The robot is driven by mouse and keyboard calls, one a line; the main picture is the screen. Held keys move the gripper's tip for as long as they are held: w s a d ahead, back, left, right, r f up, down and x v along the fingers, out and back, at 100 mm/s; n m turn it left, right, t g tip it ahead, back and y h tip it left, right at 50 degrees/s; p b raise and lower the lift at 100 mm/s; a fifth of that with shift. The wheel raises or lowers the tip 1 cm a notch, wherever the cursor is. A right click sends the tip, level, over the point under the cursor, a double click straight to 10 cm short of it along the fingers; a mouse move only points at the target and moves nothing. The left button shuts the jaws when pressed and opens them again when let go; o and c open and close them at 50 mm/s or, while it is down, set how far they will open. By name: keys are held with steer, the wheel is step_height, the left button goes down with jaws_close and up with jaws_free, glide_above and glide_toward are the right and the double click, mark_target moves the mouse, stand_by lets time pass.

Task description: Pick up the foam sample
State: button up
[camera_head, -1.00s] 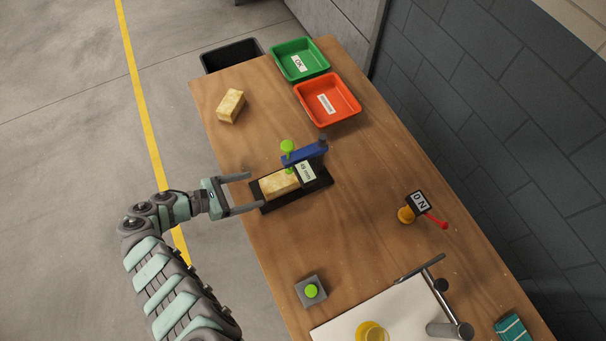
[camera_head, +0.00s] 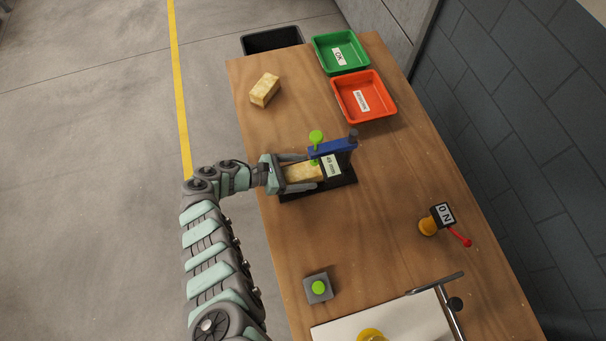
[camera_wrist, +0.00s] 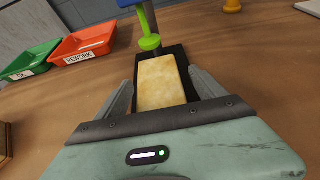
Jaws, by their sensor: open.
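A yellowish foam sample (camera_head: 302,173) lies on the black base of a gauge stand (camera_head: 345,178) with a blue arm and a green knob. The stand's label reads about 49 mm. My gripper (camera_head: 305,171) is open, with one finger on each side of this foam block. In the wrist view the foam block (camera_wrist: 161,82) sits between the two fingers, with a gap visible on the right side. The green tip (camera_wrist: 150,42) of the gauge is at the block's far end. A second foam block (camera_head: 265,90) lies alone on the table's far left.
A green bin marked OK (camera_head: 341,53) and a red bin marked REWORK (camera_head: 363,97) stand at the back. A black bin (camera_head: 272,41) is beyond the table's edge. A green button box (camera_head: 318,288) and an ON switch with red lever (camera_head: 443,217) are nearer.

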steer(key=shift+c, duration=0.6)
steer(key=c, duration=1.5)
steer(key=shift+r, duration=0.1)
steer(key=shift+r, duration=0.1)
